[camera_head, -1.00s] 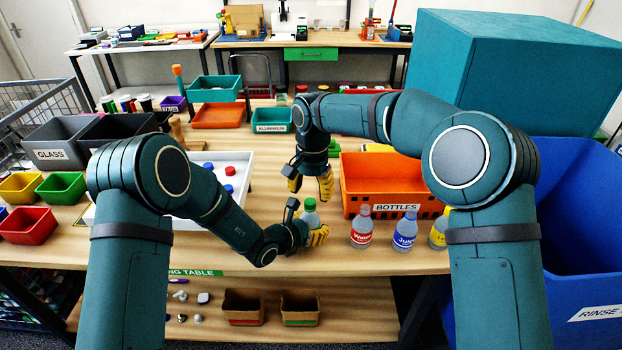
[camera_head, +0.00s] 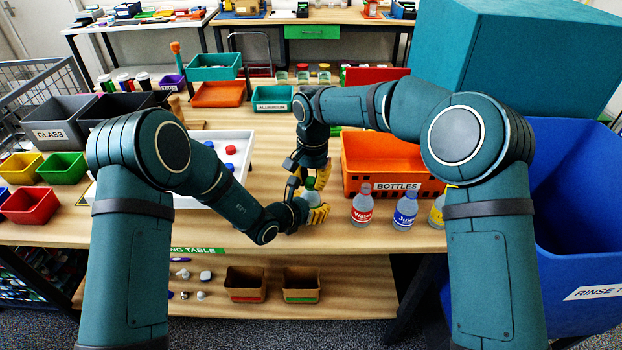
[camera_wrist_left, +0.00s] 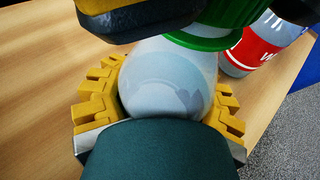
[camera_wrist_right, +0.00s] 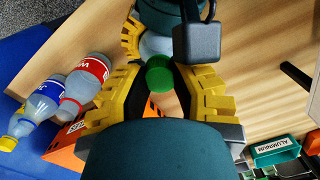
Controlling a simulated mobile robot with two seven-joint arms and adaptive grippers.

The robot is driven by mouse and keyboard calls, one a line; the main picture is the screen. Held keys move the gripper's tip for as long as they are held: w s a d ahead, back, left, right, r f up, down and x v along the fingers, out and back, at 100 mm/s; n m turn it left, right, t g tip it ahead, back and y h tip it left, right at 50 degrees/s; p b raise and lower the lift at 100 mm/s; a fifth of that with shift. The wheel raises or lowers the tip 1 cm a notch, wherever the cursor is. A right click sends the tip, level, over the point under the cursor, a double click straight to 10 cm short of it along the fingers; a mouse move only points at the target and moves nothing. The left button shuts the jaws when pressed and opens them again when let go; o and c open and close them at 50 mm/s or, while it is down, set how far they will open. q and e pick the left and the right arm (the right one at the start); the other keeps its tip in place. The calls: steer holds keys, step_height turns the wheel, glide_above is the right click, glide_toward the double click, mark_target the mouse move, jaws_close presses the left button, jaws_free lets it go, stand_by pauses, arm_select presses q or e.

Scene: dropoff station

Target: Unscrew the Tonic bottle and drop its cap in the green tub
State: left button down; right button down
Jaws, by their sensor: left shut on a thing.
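A clear bottle with a green cap (camera_head: 310,183) stands at the table's front middle; its label is hidden, so I cannot read whether it is the Tonic. My left gripper (camera_head: 315,213) is shut around the bottle's body (camera_wrist_left: 170,75), below the cap. My right gripper (camera_head: 309,181) points down from above with its fingers on either side of the cap. In the right wrist view the cap (camera_wrist_right: 159,75) sits between the open fingers, with gaps visible beside it.
Water (camera_head: 361,206) and Juice (camera_head: 405,210) bottles stand just right of the held bottle, with a yellow one beyond. The orange BOTTLES crate (camera_head: 380,185) is behind them. A white tray (camera_head: 243,150) with red and blue caps lies left, partly behind my left arm.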

steer(key=c, duration=0.9)
jaws_free()
steer(key=shift+o, duration=0.6)
step_height(320, 180, up, 8)
steer(key=shift+w+d+f, duration=0.1)
steer(key=shift+w+f, duration=0.05)
steer(key=shift+f, duration=3.85)
